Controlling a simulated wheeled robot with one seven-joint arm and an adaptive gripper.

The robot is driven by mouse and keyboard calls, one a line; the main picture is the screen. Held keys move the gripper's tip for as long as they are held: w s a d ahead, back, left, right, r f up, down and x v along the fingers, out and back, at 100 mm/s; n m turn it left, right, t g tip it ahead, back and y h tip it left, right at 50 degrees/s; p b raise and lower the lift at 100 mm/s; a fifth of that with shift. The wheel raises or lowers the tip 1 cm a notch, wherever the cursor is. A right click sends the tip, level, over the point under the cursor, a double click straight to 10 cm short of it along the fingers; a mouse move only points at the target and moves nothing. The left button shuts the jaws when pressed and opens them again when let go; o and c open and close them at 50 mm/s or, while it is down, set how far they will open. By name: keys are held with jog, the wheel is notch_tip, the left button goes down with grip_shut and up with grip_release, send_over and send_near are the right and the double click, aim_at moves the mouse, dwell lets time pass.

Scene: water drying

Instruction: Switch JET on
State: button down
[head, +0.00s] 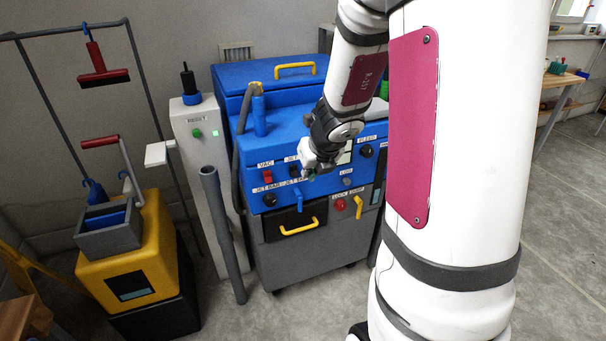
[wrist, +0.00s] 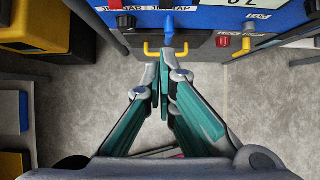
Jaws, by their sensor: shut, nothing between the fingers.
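The blue control panel (head: 325,187) stands in the middle of the head view. The JET label (head: 290,159) is partly covered by my gripper (head: 307,174). A dark switch (head: 294,171) sits just below that label, close to the left of my gripper. Whether the gripper touches it, and which way it is set, I cannot tell. In the wrist view my gripper (wrist: 164,72) has its teal fingers together and empty, in front of the panel's lower part. The JET switch is not in the wrist view.
A red switch (head: 267,176) sits under VAC. Below are a black knob (head: 269,200), a blue tap lever (head: 297,199) and a yellow drawer handle (head: 299,228). A red button (head: 340,204) and yellow lever (head: 358,207) are lower right. A grey pipe (head: 223,235) stands left.

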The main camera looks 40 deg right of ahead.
aim_at(293, 170)
jog(key=b+x, duration=0.1)
jog(key=x, duration=0.3)
jog(key=w+r+b+x, duration=0.1)
jog(key=b+x, duration=0.1)
jog(key=x, duration=0.2)
jog(key=w+b+x, duration=0.1)
jog(key=x, duration=0.3)
jog(key=shift+w+d+r+b, duration=0.1)
jog(key=shift+d+r+b, duration=0.2)
jog(key=shift+w+f+b, duration=0.1)
jog(key=shift+f+b, duration=0.05)
jog(key=shift+b, duration=0.35)
